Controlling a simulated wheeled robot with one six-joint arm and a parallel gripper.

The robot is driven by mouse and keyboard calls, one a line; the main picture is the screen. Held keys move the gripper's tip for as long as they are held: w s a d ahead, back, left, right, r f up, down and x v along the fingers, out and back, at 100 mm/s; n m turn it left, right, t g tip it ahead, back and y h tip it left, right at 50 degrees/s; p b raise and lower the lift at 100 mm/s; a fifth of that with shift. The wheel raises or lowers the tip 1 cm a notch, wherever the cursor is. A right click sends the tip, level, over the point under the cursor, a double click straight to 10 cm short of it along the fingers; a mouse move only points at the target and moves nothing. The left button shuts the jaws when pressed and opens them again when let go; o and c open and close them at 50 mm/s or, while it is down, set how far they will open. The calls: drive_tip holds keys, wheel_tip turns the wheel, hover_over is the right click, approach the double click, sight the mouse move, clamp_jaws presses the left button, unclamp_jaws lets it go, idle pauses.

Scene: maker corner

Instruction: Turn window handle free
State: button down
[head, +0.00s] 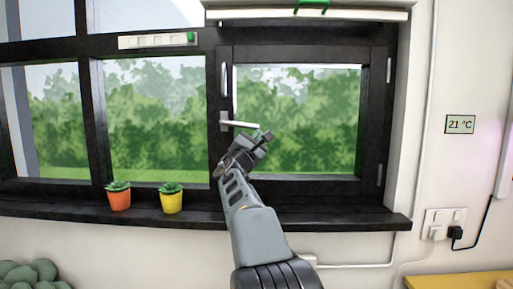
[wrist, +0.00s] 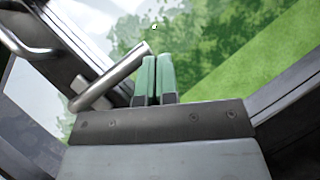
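The window handle (head: 240,124) is a pale metal lever on the left stile of the right-hand window sash. It points right, roughly level, from its mount (head: 225,120). In the wrist view the handle (wrist: 108,80) is a silver bar running diagonally, its free end close to the left finger. My gripper (head: 266,135) is at the handle's free end, slightly below and right of it. In the wrist view my gripper (wrist: 155,62) has its two green fingers together with nothing visible between them. I cannot tell whether the left finger touches the handle.
A vertical metal bar (head: 224,79) sits on the frame above the handle. Orange (head: 119,200) and yellow (head: 171,203) plant pots stand on the dark sill (head: 330,219) to the left. A thermometer display (head: 460,124) and sockets (head: 445,223) are on the right wall.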

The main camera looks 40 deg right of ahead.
drive_tip(key=shift+s+d+r, duration=0.1)
drive_tip(key=shift+d+r, duration=0.05)
drive_tip(key=shift+r, duration=0.35)
drive_tip(key=shift+s+d+r, duration=0.1)
drive_tip(key=shift+d+r, duration=0.05)
drive_tip(key=shift+r, duration=0.35)
drive_tip(key=shift+s+r, duration=0.1)
drive_tip(key=shift+r, duration=0.15)
drive_tip(key=shift+f, duration=0.1)
drive_tip(key=s+a+f+b, duration=0.6)
drive_tip(key=f+b, duration=0.2)
drive_tip(key=f, duration=0.2)
drive_tip(key=shift+s+a, duration=0.15)
drive_tip(key=shift+s, duration=0.05)
